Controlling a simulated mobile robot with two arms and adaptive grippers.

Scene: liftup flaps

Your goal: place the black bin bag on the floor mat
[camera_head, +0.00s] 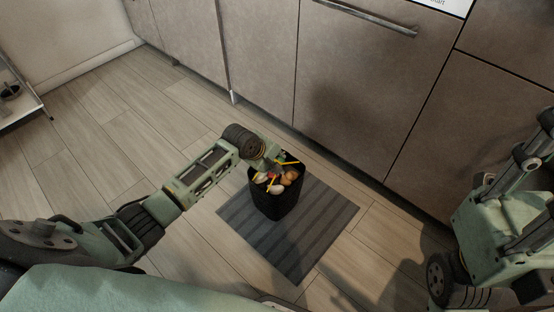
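The black bin bag (277,202) shows near the centre of the head view, upright, with its top open and several small items (277,181) visible inside, some yellow, white and orange. The grey striped floor mat (301,244) lies on the floor around and below it in the picture. I cannot tell whether the bag touches the mat or hangs just above it. My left gripper (276,166) is at the bag's far top rim. Its fingers are too small and hidden to tell if they are shut. My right arm is at the right edge, and its fingertips do not show.
Brown cabinet fronts (350,85) with a metal handle (368,17) stand behind the mat. A white-edged shelf unit (20,95) is at the far left. The wooden floor (95,150) is clear on the left.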

